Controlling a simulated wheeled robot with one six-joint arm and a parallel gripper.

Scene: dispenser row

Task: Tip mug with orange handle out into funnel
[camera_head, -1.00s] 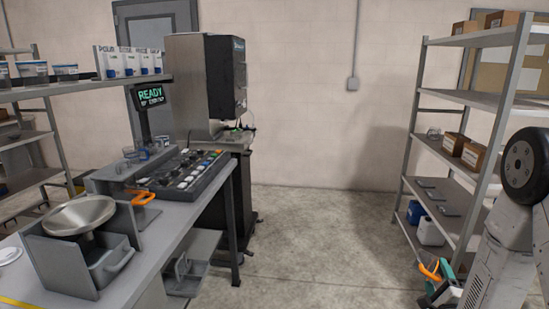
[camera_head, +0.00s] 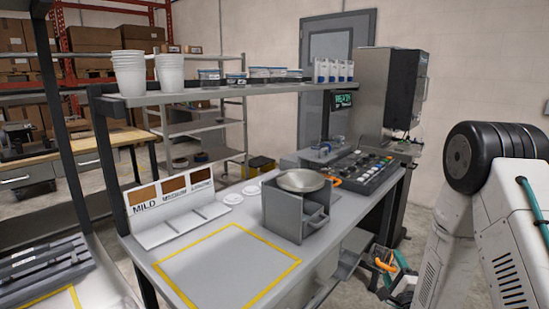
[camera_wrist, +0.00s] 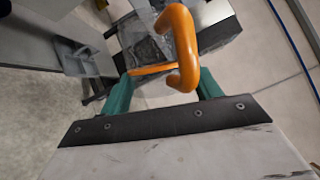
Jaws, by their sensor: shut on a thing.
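My gripper (camera_head: 388,274) is low at the right of the head view, beyond the bench's front edge, and is shut on the mug with the orange handle (camera_head: 384,265). In the wrist view the gripper's green fingers (camera_wrist: 163,90) flank the orange handle (camera_wrist: 184,45). The mug's clear body (camera_wrist: 146,48) is partly hidden behind the handle; its contents cannot be made out. The funnel (camera_head: 302,180) is a wide, shallow metal bowl on top of a grey box on the bench. My gripper is apart from it, to its right and lower.
A dark control panel (camera_head: 367,170) and another orange handle (camera_head: 333,181) are behind the funnel to the right. A yellow-outlined area (camera_head: 225,265) on the bench is empty. An overhead shelf (camera_head: 215,92) carries white cups and tubs. A tall machine (camera_head: 388,90) stands behind.

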